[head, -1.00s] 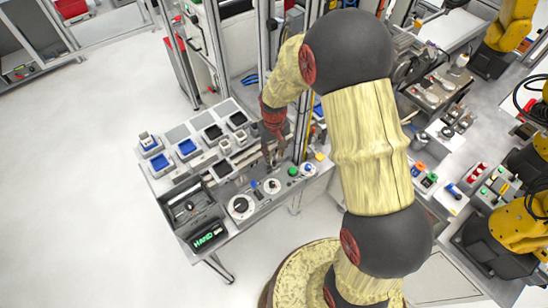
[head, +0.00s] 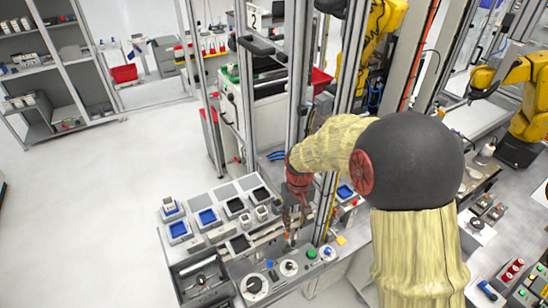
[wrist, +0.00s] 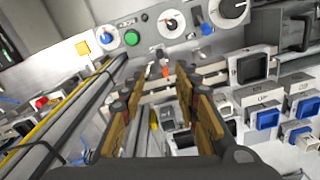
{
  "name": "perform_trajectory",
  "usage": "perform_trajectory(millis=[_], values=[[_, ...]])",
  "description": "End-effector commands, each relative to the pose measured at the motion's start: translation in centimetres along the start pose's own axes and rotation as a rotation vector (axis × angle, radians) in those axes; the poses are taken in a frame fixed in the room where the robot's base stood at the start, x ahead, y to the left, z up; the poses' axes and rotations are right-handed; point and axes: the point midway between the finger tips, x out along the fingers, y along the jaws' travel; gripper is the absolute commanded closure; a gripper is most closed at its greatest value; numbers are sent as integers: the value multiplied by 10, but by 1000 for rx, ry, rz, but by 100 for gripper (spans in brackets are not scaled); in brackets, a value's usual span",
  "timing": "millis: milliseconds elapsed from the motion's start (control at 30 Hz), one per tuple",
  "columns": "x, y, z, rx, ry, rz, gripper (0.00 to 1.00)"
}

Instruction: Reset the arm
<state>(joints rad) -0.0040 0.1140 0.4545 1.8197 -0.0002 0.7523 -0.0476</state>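My arm, pale yellow with black joints, reaches from the lower right of the head view over a grey workbench (head: 222,262). My gripper (head: 291,228) hangs at its red-brown end above the bench's right part. In the wrist view my gripper (wrist: 165,100) has its two finger pairs wide apart, with nothing held between them. Bench parts show in the gap behind the fingers. Whether the fingertips touch anything below is hard to tell.
The bench holds blue and black bins (head: 207,216), dials (head: 254,284) and a green button (head: 311,253). Metal posts (head: 330,150) stand close beside my gripper. Yellow robot arms (head: 525,85) are at the right. Open floor (head: 90,220) lies left.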

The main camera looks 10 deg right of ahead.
Motion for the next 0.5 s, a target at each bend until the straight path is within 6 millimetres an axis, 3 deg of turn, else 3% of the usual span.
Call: perform_trajectory(millis=[167,300,500], values=[[2,0,7,7,-20,-1,69],[7,-2,37,16,-75,-3,69],[-21,-4,81,29,-59,-2,69]])
